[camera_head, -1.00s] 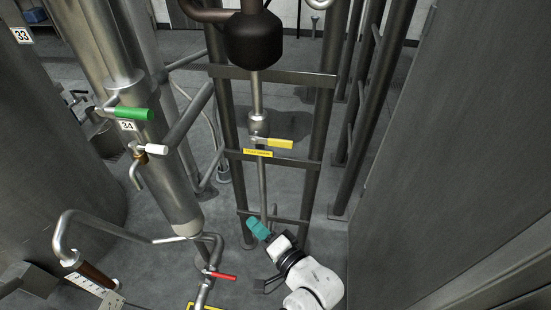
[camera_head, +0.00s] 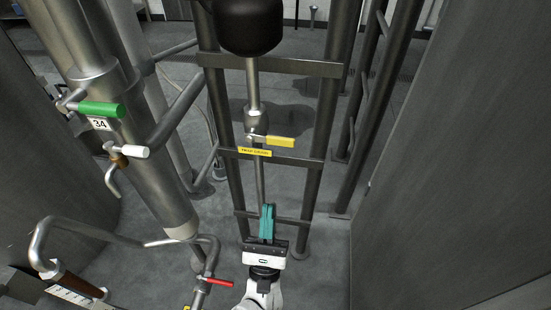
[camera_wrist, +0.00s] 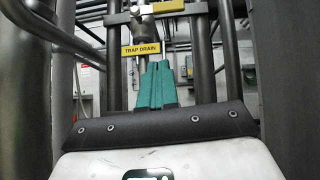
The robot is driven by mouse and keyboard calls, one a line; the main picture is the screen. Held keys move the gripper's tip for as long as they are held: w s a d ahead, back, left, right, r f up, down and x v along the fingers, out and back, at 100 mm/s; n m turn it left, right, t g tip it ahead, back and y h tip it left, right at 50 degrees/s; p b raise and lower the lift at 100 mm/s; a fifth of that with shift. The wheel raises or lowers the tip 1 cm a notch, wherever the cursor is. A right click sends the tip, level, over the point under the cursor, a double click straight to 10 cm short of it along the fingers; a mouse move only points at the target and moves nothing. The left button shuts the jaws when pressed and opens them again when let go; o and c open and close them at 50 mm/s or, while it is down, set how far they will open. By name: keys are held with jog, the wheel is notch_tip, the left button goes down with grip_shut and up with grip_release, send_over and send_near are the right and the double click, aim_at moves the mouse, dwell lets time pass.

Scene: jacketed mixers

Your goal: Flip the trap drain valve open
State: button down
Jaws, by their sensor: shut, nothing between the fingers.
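The trap drain valve has a yellow lever handle (camera_head: 278,142) that points sideways to the right from its round metal body (camera_head: 257,120) on a vertical pipe. The lever also shows at the top of the wrist view (camera_wrist: 168,7). My gripper (camera_head: 267,209) has teal fingers, shut and empty, pointing up below the label and lever, apart from them. The fingers also show in the wrist view (camera_wrist: 155,66).
A dark tank (camera_head: 248,25) hangs above the valve. Dark uprights (camera_head: 326,130) flank the pipe. To the left are a green lever (camera_head: 100,109), a white lever (camera_head: 135,151) and a red lever (camera_head: 221,282). A large grey wall (camera_head: 440,160) stands right.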

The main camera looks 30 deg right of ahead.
jog(key=shift+s+d+f+m+g+h, duration=0.15)
jog(key=shift+m+g+h, duration=0.15)
jog(key=shift+m+h, duration=0.25)
jog(key=shift+s+d+f+m+g+h, duration=0.15)
jog(key=shift+m+g+h, duration=0.15)
jog(key=shift+m+h, duration=0.25)
jog(key=shift+a+r, duration=0.1)
jog(key=p, duration=0.5)
send_near(269, 140)
jog(key=w+d+r, duration=0.1)
jog(key=w+d, duration=0.2)
jog(key=d, duration=0.2)
jog(key=shift+w+a+r+p, duration=0.1)
jog(key=shift+w+r+p, duration=0.1)
jog(key=shift+r+p, duration=0.45)
